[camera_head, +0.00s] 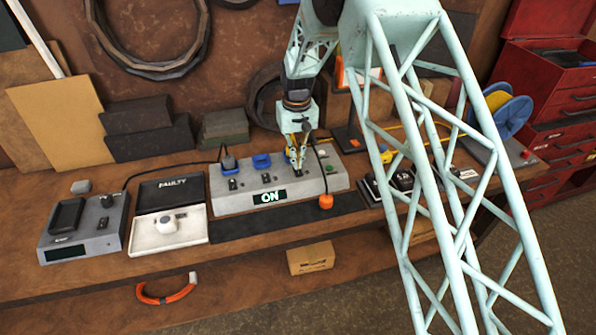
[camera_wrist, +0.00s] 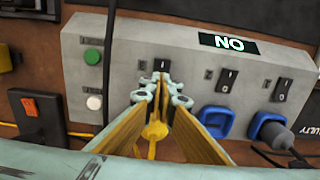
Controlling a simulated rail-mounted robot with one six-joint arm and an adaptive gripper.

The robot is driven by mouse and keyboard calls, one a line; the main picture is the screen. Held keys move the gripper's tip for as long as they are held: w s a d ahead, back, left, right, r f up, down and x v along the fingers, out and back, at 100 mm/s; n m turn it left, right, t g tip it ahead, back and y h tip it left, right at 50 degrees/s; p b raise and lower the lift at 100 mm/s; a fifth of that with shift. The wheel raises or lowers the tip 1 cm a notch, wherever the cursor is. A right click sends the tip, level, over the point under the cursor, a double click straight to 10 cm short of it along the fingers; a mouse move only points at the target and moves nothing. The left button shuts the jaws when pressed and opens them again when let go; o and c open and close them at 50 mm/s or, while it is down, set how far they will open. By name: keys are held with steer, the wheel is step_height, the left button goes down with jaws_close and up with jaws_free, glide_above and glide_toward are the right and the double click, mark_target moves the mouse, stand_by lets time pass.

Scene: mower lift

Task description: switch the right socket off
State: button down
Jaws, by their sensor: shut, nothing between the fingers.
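The grey socket box (camera_head: 225,203) lies on the bench, with a lit ON display (camera_head: 269,197) on its front. The wrist view shows the box (camera_wrist: 120,35) upside down. My gripper (camera_head: 298,165) is shut and empty at the box's right part, pointing down. In the wrist view its fingertips (camera_wrist: 160,88) are just in front of the right socket's black switch (camera_wrist: 161,66); contact cannot be told. The gripper hides most of the right socket. The middle switch (camera_wrist: 228,79) and left switch (camera_wrist: 281,89) are clear, beside a blue socket (camera_wrist: 215,120) and a plugged-in grey plug (camera_wrist: 272,130).
Green (camera_wrist: 92,56) and white (camera_wrist: 94,102) buttons sit beside the right switch. An orange piece (camera_head: 326,202) hangs on a cable at the box's front. A FAULTY tray (camera_head: 140,242) and a grey device (camera_head: 85,245) stand at left. A dark mat (camera_head: 270,225) lies in front.

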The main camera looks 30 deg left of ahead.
steer(key=shift+r+p, duration=0.8)
steer(key=shift+r, duration=1.95)
